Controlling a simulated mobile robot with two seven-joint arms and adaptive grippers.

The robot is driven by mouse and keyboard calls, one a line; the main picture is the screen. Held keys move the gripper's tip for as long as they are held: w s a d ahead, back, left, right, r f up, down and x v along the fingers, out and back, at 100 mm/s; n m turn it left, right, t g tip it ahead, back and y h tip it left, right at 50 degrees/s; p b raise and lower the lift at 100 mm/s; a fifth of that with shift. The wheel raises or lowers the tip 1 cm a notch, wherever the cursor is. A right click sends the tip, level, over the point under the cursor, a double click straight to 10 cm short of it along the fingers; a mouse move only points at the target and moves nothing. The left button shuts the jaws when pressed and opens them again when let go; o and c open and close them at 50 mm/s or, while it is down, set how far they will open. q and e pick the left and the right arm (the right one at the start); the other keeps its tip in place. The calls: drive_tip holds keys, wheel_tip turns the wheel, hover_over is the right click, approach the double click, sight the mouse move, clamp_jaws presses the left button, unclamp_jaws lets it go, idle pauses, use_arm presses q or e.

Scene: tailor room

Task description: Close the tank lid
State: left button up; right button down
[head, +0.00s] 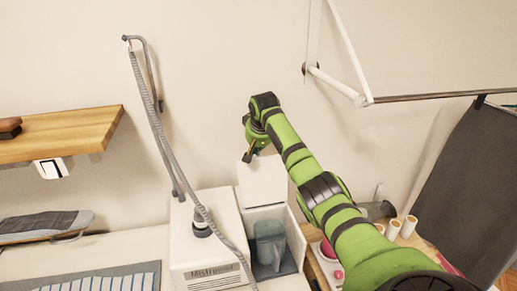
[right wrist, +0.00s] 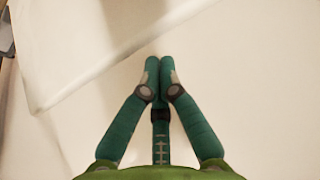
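The white tank lid (head: 262,180) stands raised at the back of the open white tank (head: 297,238). A grey-blue jug (head: 268,246) sits inside the tank. My right gripper (head: 248,157) is at the lid's upper left edge, pointing down; I cannot tell whether it touches the lid. In the right wrist view its green fingers (right wrist: 159,75) are shut together with nothing seen between them. A pale panel with a straight edge, which looks like the lid (right wrist: 100,60), lies beyond them. My left gripper is not in view.
A white machine body (head: 208,250) with a grey hose (head: 152,110) stands left of the tank. A wooden shelf (head: 62,136) is at the left. Spools (head: 401,227) stand right, and a white wall bracket (head: 345,90) is above. A dark cloth (head: 468,180) hangs far right.

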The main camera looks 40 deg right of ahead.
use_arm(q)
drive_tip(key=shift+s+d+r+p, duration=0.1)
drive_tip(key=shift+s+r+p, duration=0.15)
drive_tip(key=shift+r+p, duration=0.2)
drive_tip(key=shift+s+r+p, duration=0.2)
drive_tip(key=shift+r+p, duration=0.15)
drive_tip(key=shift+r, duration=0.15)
use_arm(e)
drive_tip(key=shift+s+a+r, duration=0.15)
drive_tip(key=shift+s+a, duration=0.2)
drive_tip(key=shift+s, duration=0.3)
drive_tip(key=shift+s+a+r, duration=0.15)
drive_tip(key=shift+s+a, duration=0.15)
drive_tip(key=shift+s, duration=0.3)
